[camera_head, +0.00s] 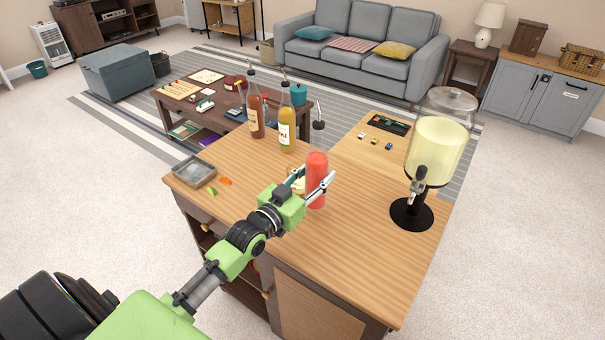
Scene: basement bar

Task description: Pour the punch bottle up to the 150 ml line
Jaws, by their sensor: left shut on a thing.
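My left gripper (322,188) reaches in over the wooden bar counter (345,250). It is shut on a plain red bottle (316,168), which is upright with its base on or close to the counter. No label or measuring line can be read on it. An orange-red bottle (256,118) and a yellow bottle (287,128) with a pale label, both with pour spouts, stand at the counter's back edge. No measuring glass can be made out. My right gripper is not in view.
A drink dispenser (436,152) with pale yellow liquid stands at the counter's right. A grey tray (194,172) is at the left corner, beside green and orange pieces (224,181). Pale pieces (297,182) lie partly hidden behind my gripper. The counter's front right is clear.

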